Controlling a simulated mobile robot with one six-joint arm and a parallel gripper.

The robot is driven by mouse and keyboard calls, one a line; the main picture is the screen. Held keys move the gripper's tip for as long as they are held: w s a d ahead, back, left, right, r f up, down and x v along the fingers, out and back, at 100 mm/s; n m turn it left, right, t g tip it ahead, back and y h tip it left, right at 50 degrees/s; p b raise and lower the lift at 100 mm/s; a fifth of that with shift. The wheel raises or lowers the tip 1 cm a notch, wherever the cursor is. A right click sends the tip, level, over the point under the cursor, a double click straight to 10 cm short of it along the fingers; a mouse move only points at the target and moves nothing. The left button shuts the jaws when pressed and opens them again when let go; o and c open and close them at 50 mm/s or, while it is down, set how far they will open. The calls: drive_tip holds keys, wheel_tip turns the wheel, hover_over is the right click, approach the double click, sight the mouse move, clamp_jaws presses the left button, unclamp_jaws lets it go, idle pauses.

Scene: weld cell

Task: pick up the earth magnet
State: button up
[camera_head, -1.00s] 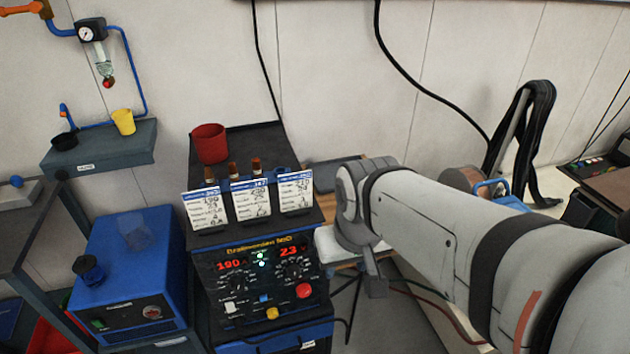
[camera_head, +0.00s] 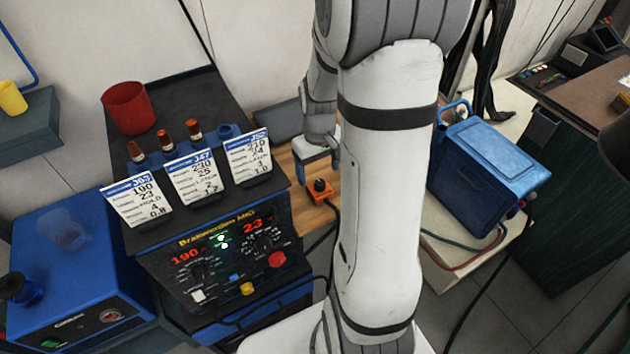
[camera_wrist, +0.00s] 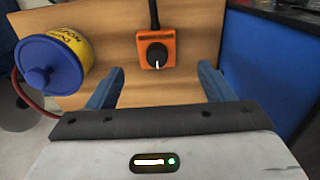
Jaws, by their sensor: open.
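The earth magnet, an orange block (camera_head: 319,193) with a black knob and a black cable, sits on a wooden bench top (camera_wrist: 110,20). The wrist view shows the orange block (camera_wrist: 168,61) upper middle, between the lines of the two fingers and beyond their tips. My gripper (camera_head: 318,170) is just above the block in the head view. Its blue fingers (camera_wrist: 159,85) are spread apart with nothing between them. My forearm hides part of the bench in the head view.
A round blue-and-yellow container (camera_wrist: 52,62) stands left of the block. A blue panel (camera_wrist: 268,70) is close on the right. In the head view, the welding machine (camera_head: 215,245) with cards stands left and a blue box (camera_head: 490,165) right.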

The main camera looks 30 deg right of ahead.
sight(320, 182)
drive_tip(key=f, duration=0.7)
drive_tip(key=shift+d+f, duration=0.1)
drive_tip(key=shift+d, duration=0.1)
drive_tip(key=shift+c, duration=0.2)
drive_tip(key=c, duration=1.5)
